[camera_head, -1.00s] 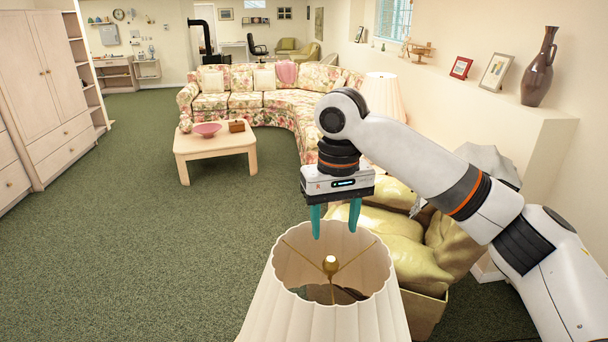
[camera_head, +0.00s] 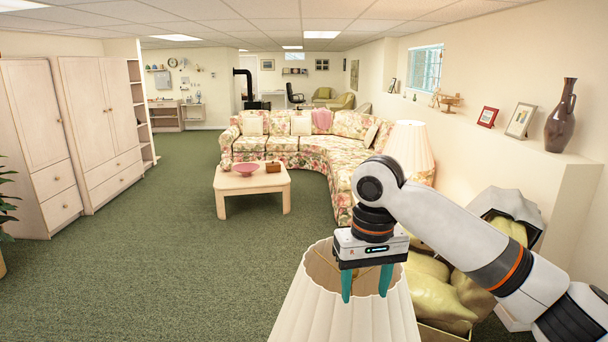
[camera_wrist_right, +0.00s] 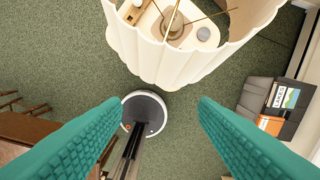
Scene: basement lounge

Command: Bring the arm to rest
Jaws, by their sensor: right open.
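My right gripper (camera_head: 366,284) has two teal fingers pointing down and spread apart, with nothing between them. In the head view it overlaps the open top of a cream pleated lampshade (camera_head: 345,318). In the right wrist view the teal fingers (camera_wrist_right: 160,125) are wide apart, and the lampshade (camera_wrist_right: 165,62) is at the top, beyond the fingertips. A round grey and white base with a dark pole (camera_wrist_right: 146,112) shows between the fingers. My right arm reaches in from the lower right, bent at the elbow. My left gripper is not in view.
A low wooden table (camera_head: 252,188) with a pink bowl (camera_head: 246,169) stands before a floral sofa (camera_head: 290,150). A ledge at right holds a brown vase (camera_head: 561,118) and frames. Green carpet (camera_head: 150,270) is clear at left.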

